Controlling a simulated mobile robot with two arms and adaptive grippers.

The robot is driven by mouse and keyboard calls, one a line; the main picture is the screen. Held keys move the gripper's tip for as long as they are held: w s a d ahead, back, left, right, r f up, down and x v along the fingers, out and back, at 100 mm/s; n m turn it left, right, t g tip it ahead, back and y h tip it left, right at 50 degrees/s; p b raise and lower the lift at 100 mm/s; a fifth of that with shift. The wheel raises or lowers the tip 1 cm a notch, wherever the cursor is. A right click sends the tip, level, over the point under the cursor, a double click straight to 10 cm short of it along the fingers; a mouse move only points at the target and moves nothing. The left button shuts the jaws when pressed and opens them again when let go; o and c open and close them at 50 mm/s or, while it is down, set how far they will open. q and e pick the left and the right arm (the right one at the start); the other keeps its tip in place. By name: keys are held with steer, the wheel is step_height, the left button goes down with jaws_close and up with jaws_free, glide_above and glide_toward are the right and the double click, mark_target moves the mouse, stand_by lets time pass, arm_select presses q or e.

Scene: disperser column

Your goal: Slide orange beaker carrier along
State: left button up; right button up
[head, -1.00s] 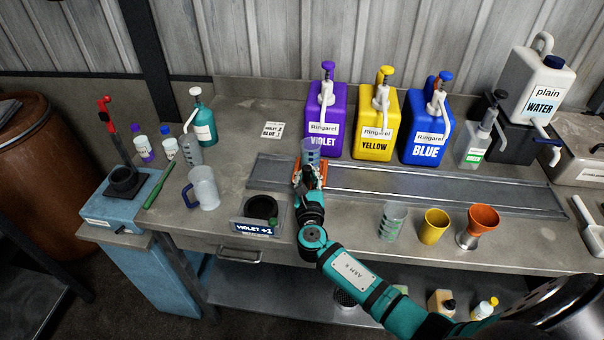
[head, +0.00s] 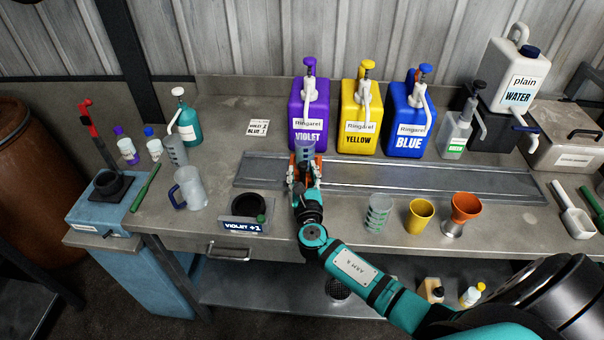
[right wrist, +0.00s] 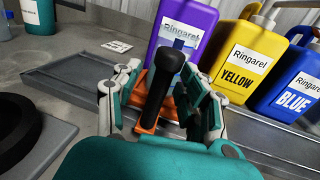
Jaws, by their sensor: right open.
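The orange beaker carrier (head: 318,168) sits on the metal track in front of the violet dispenser; its orange base (right wrist: 147,126) and upright black handle (right wrist: 168,75) show in the right wrist view. A clear beaker (head: 305,151) with a bluish look stands at the carrier, below the violet dispenser's spout. My right gripper (head: 304,178) is open, with its fingers (right wrist: 160,85) on either side of the black handle. Contact with the handle cannot be told. The fingers hide part of the carrier. My left gripper is not in view.
The track (head: 420,183) runs clear to the right, past the yellow (head: 359,124) and blue (head: 408,126) dispensers. A glass (head: 377,212), yellow cup (head: 419,216) and orange cup (head: 465,209) stand in front of it. A black round pad (head: 247,206) lies left of my arm.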

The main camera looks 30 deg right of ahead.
steer(key=v, duration=1.2)
steer(key=shift+s, duration=0.1)
